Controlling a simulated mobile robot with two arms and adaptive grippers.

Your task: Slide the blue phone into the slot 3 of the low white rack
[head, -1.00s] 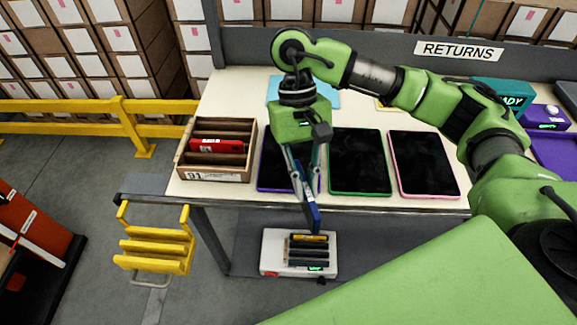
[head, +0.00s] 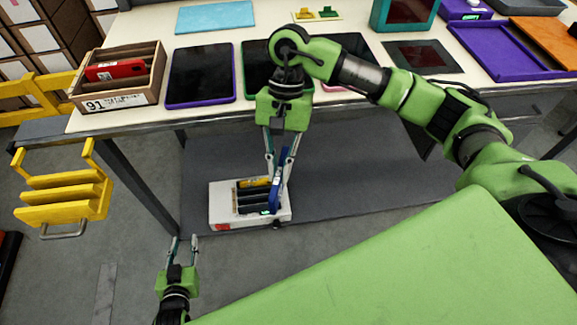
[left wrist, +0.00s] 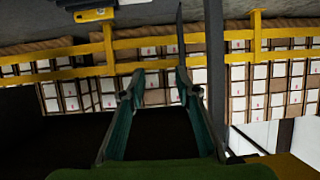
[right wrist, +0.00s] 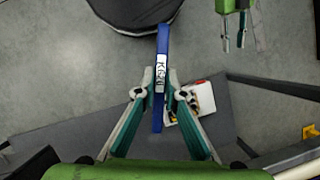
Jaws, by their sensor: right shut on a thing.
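The blue phone (head: 275,192) is upright, held from above by my right gripper (head: 280,158), which is shut on it. In the right wrist view the phone (right wrist: 159,70) shows edge-on between the fingertips, with a white label. The low white rack (head: 222,207) is under the table, with dark slots and a yellow item (head: 255,182) at its back. The phone overlaps the rack's right part in the head view; in the right wrist view the rack (right wrist: 206,100) lies to its right, partly hidden by a finger. I cannot tell whether they touch. My left gripper (head: 183,240) is open and empty, left of the rack.
The table (head: 150,30) above holds a wooden rack (head: 122,100) with a red phone, a purple-edged tablet (head: 200,75) and other tablets. A table leg (head: 140,187) stands left of the white rack. A yellow rack (head: 60,200) is at the left.

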